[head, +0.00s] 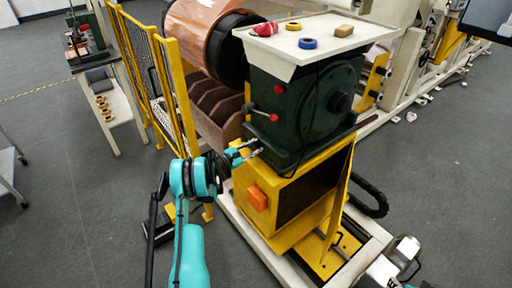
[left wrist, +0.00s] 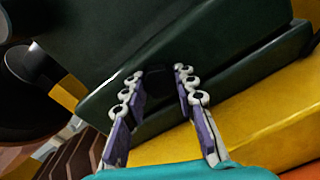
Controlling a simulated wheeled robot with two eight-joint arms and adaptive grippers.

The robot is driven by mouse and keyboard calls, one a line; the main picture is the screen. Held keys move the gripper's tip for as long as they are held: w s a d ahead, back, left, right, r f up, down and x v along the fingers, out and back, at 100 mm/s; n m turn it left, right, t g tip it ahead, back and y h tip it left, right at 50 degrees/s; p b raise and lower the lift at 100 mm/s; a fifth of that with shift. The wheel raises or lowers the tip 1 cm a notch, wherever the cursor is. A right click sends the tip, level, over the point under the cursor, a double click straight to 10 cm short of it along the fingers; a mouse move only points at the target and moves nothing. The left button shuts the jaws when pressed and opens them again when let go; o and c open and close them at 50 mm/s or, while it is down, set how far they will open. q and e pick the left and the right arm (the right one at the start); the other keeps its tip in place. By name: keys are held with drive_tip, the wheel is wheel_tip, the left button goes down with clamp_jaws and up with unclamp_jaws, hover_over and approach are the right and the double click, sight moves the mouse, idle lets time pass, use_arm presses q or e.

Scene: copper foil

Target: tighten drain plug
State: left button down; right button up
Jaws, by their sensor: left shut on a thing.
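A dark green gearbox (head: 305,115) stands on a yellow base (head: 268,190). My left gripper (head: 250,149) reaches in from the left to the gearbox's lower left edge. In the left wrist view its two fingers (left wrist: 159,72) stand on either side of a small dark part (left wrist: 160,88) low on the green housing (left wrist: 190,45). They are shut on this part, which looks like the drain plug. It is in shadow, so its shape and how far it is seated cannot be told. In the head view the plug is hidden by the fingers.
A cream tray (head: 325,48) on top of the gearbox holds a red cloth (head: 265,29), yellow and blue rings and a tan block (head: 344,30). Red knobs (head: 279,89) jut from the gearbox's side. A yellow guard fence (head: 140,75) stands left of my arm.

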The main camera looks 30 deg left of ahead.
use_arm(q)
drive_tip(key=m, duration=0.4)
drive_tip(key=shift+m, duration=0.3)
drive_tip(key=m, duration=0.4)
drive_tip(key=shift+m, duration=0.3)
drive_tip(key=m, duration=0.4)
drive_tip(key=shift+m, duration=0.3)
drive_tip(key=m, duration=1.3)
drive_tip(key=shift+m, duration=0.3)
drive_tip(key=m, duration=0.4)
drive_tip(key=shift+d+m, duration=0.1)
drive_tip(key=shift+m, duration=2.6)
